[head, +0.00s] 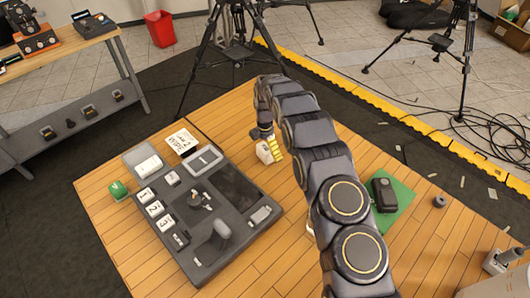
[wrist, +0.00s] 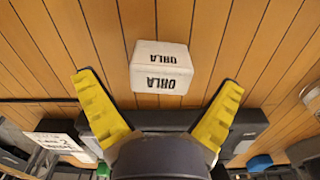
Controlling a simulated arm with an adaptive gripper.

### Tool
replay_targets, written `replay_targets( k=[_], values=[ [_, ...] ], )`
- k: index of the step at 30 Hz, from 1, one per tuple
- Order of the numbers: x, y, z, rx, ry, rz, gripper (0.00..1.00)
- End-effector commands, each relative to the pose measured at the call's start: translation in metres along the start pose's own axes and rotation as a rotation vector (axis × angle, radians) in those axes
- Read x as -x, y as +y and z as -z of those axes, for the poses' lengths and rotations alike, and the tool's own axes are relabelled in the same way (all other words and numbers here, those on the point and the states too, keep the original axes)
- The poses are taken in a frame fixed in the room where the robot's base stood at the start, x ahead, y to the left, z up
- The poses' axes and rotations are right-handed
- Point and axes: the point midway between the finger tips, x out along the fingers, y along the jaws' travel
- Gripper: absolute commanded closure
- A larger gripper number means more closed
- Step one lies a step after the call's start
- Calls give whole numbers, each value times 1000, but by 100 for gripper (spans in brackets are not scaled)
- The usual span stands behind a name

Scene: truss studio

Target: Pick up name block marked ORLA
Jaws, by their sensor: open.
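The white name block (wrist: 160,66) marked ORLA sits on the wooden table, with the name on two of its faces. In the wrist view it lies ahead of and roughly centred between the yellow fingers of my gripper (wrist: 160,84), which are spread wide and empty. In the head view the white block (head: 263,153) shows beside the yellow finger of my gripper (head: 273,148), partly hidden by it. I cannot tell the exact gap between the fingers and the block.
A dark grey tray (head: 213,262) with numbered blocks and other parts stands left of my gripper. A white card (head: 183,141) with writing lies at its back edge. A green block (head: 118,190) is at the far left. A black case (head: 384,194) rests on a green mat (head: 403,197) at right.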

Motion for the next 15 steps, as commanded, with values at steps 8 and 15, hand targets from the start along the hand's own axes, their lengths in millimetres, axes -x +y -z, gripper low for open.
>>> replay_targets(
  k=[8, 15],
  values=[
    [-25, -1, 1, -2, 2, 3, 5],
    [-25, -1, 1, -2, 2, 2, 55]
  ],
)
